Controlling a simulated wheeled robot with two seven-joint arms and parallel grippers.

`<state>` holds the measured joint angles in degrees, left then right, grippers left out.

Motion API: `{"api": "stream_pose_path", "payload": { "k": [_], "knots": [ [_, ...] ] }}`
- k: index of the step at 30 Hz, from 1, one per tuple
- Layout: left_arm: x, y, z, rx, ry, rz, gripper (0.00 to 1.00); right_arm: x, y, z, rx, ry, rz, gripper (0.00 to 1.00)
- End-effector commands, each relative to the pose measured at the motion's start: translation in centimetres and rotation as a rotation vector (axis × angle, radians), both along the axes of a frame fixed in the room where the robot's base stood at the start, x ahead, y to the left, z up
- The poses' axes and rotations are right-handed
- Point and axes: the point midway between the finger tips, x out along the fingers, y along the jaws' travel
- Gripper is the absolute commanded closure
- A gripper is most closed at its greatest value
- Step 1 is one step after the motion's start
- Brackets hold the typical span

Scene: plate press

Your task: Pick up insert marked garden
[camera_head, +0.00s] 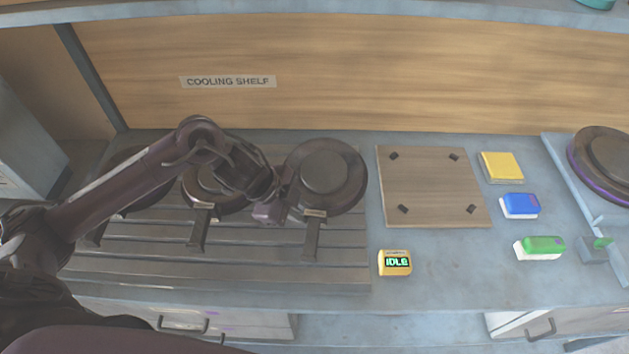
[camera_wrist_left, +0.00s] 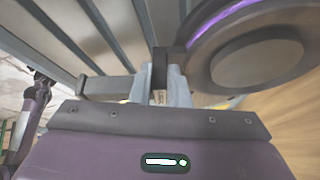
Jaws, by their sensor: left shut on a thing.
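Several dark round inserts with straight handles lie on the slatted shelf. The right insert (camera_head: 325,175) has a small pale label at the root of its handle, too small to read, so I cannot tell which one is marked garden. The middle insert (camera_head: 200,185) is partly covered by my left arm. My left gripper (camera_head: 285,210) is at the handle root of the right insert. In the left wrist view my left gripper (camera_wrist_left: 165,85) is shut on a dark handle piece beside a round disc (camera_wrist_left: 255,62) with a purple edge. My right gripper is out of view.
A wooden board (camera_head: 435,187) with dark corner pegs lies right of the slatted shelf. Yellow (camera_head: 501,167), blue (camera_head: 520,206) and green (camera_head: 540,247) blocks lie farther right, near a round press (camera_head: 603,160).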

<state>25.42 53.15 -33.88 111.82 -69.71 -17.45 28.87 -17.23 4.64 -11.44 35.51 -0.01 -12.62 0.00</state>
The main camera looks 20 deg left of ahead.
Motion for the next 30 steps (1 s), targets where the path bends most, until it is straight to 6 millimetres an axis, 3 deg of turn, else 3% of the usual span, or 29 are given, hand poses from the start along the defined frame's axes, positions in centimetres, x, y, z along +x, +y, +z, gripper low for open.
{"api": "stream_pose_path", "payload": {
  "k": [11, 16, 20, 30],
  "knots": [
    [0.2, -0.1, 0.7, -0.004, -0.009, 0.0, 1.0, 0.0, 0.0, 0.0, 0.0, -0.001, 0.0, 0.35],
    [0.3, -0.1, 2.4, -0.003, -0.013, -0.001, 1.0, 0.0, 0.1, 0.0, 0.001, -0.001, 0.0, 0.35],
    [0.3, -0.1, 4.9, -0.003, -0.014, -0.002, 1.0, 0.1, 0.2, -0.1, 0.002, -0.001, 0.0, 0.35],
    [0.3, 0.0, 14.5, 0.001, -0.015, -0.001, 1.0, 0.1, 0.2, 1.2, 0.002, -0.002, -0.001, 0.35]
  ]
}}
